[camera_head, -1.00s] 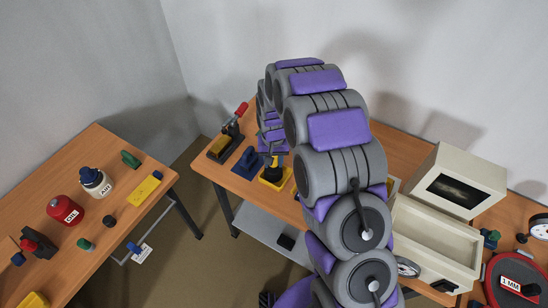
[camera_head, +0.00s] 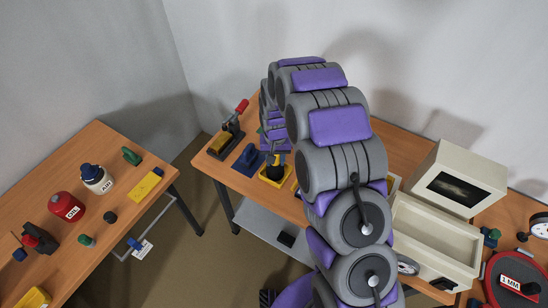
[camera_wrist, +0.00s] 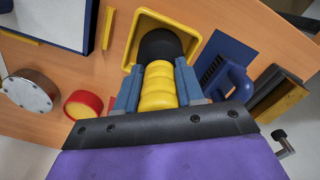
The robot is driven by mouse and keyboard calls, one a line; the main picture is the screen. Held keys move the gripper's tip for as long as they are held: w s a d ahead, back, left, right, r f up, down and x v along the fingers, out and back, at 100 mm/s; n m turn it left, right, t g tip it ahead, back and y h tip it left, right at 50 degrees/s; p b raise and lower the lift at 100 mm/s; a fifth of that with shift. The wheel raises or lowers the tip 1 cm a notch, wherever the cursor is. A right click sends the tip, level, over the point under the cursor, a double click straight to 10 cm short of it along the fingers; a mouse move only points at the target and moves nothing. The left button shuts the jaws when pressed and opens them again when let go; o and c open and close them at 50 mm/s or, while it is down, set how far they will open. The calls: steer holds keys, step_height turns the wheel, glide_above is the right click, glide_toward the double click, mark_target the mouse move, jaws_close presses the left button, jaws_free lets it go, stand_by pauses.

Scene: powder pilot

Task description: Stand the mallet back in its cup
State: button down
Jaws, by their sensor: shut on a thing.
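The mallet has a ribbed yellow handle (camera_wrist: 158,88) and a rounded black head (camera_wrist: 160,46). My gripper (camera_wrist: 157,82) is shut on the handle, with one blue-grey finger on each side. The square yellow cup (camera_wrist: 193,24) lies beyond the fingers in the wrist view, and the black head overlaps its opening. In the head view the cup (camera_head: 268,181) stands on the far bench, with the dark head (camera_head: 275,171) at its mouth. I cannot tell how deep the head sits. My arm hides much of the gripper there.
A blue holder (camera_wrist: 233,80) stands close to the right of the cup in the wrist view, with a dark and yellow block (camera_wrist: 280,98) beyond. A red and yellow round thing (camera_wrist: 83,105) and a grey-lidded tin (camera_wrist: 30,92) lie left. A cream open box (camera_head: 435,235) stands right on the bench.

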steer(key=shift+d+f, duration=0.15)
steer(key=shift+d, duration=0.1)
steer(key=shift+a, duration=0.1)
steer(key=c, duration=0.8)
jaws_free()
steer(key=shift+a, duration=0.2)
steer(key=o, duration=0.4)
steer(key=shift+d, duration=0.15)
steer(key=shift+c, duration=0.2)
steer(key=o, duration=0.4)
steer(key=shift+r+p, duration=1.9)
steer(key=shift+r, duration=5.05)
steer(key=shift+s+d+b, duration=0.1)
steer(key=shift+s+d, duration=1.4)
steer(key=shift+d, duration=0.7)
steer(key=shift+s+d+b, duration=0.15)
steer(key=shift+s+d, duration=1.3)
steer(key=shift+d, duration=0.8)
steer(key=shift+s+d+b, duration=0.1)
steer(key=shift+s+d, duration=1.4)
steer(key=shift+d, duration=0.7)
